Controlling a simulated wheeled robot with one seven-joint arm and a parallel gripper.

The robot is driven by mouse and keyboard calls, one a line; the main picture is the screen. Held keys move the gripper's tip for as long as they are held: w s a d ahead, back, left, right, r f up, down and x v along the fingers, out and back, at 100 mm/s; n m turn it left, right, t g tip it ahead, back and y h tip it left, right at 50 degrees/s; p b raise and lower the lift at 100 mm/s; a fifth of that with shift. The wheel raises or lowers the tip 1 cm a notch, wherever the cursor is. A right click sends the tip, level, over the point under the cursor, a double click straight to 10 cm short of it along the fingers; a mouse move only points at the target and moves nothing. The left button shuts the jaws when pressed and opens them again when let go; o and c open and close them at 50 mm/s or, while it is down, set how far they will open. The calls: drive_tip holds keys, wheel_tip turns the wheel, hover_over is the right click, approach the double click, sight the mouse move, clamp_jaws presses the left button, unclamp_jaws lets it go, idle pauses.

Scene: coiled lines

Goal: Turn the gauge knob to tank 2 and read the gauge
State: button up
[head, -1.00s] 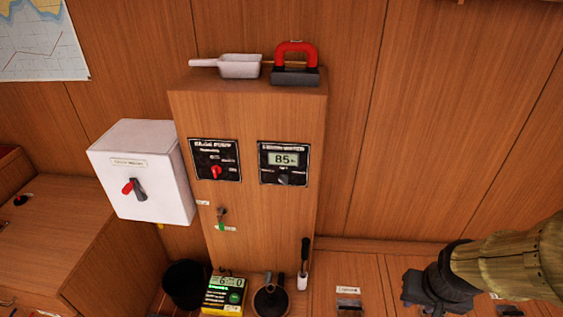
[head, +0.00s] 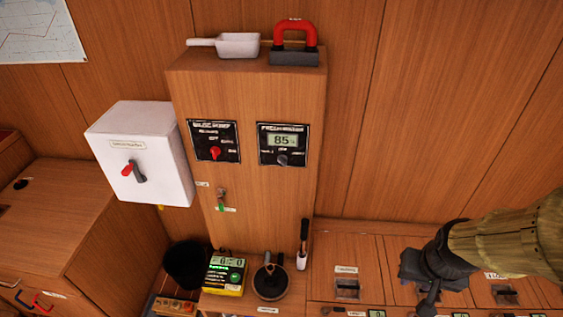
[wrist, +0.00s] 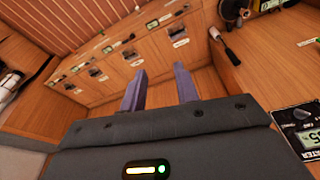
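The gauge panel (head: 284,131) is a black plate on the upper right of the wooden cabinet's front. Its display (head: 283,141) reads about 85; the small lettering is too blurred to read. The dark gauge knob (head: 283,159) sits below the display, and its exact pointing is hard to tell. In the wrist view, part of the gauge panel (wrist: 291,117) shows at the right edge, cut off. My gripper (head: 429,302) is low at the right, well apart from the panel. In the wrist view its two fingers (wrist: 160,88) are spread with nothing between them.
A bilge pump panel (head: 213,127) with a red knob (head: 215,153) is left of the gauge. A white switch box (head: 140,155) juts out farther left. A white scoop (head: 238,45) and red-handled tool (head: 295,39) lie on the cabinet top. Several small items stand below.

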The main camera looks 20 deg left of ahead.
drive_tip(key=shift+w+a, duration=0.1)
drive_tip(key=w+a+f+n+t+y+b, duration=0.1)
drive_tip(key=w+a+f+n+t, duration=0.25)
drive_tip(key=w+a, duration=0.55)
drive_tip(key=w+a+f+n+t, duration=0.2)
drive_tip(key=w+a+f+t, duration=0.3)
drive_tip(key=a, duration=0.6)
drive_tip(key=s+a+r+n+t+y, duration=0.1)
drive_tip(key=a+r+n+t, duration=0.1)
drive_tip(key=a, duration=0.5)
drive_tip(key=s+a+r+n+t+y, duration=0.1)
drive_tip(key=a+n+t, duration=0.3)
drive_tip(key=a, duration=0.4)
drive_tip(key=shift+a+r+y+b, duration=0.25)
drive_tip(key=shift+r+y+b, duration=0.2)
drive_tip(key=shift+r+y, duration=0.1)
drive_tip(key=shift+t, duration=0.25)
